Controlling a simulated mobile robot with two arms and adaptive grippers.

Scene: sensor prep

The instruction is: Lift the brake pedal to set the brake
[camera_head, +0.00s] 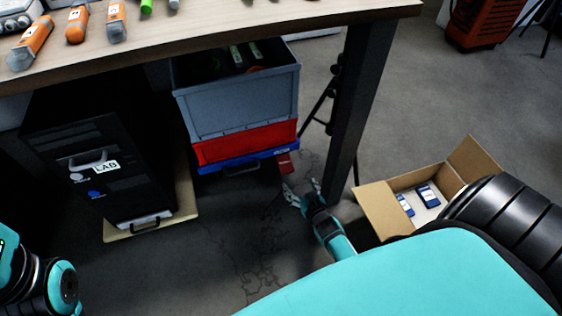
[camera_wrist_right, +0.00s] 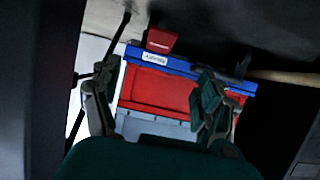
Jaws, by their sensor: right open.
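The brake pedal (camera_head: 285,162) is a small red block at the right front corner of a blue wheeled base (camera_head: 222,166) under the table. In the right wrist view the red pedal (camera_wrist_right: 162,40) sticks out past the edge of the blue base (camera_wrist_right: 168,65), near a white label. My right gripper (camera_head: 303,189) is open and empty, low near the floor in front of the pedal and apart from it. In the right wrist view its two fingers (camera_wrist_right: 155,88) are spread wide, with the pedal beyond them. My left gripper is out of view; only part of the left arm shows.
Red and grey crates (camera_head: 236,101) are stacked on the blue base. A black cabinet labelled LAB (camera_head: 101,150) stands to the left on a wooden board. A dark table leg (camera_head: 356,110) and an open cardboard box (camera_head: 381,208) are to the right. The table (camera_head: 220,32) is overhead.

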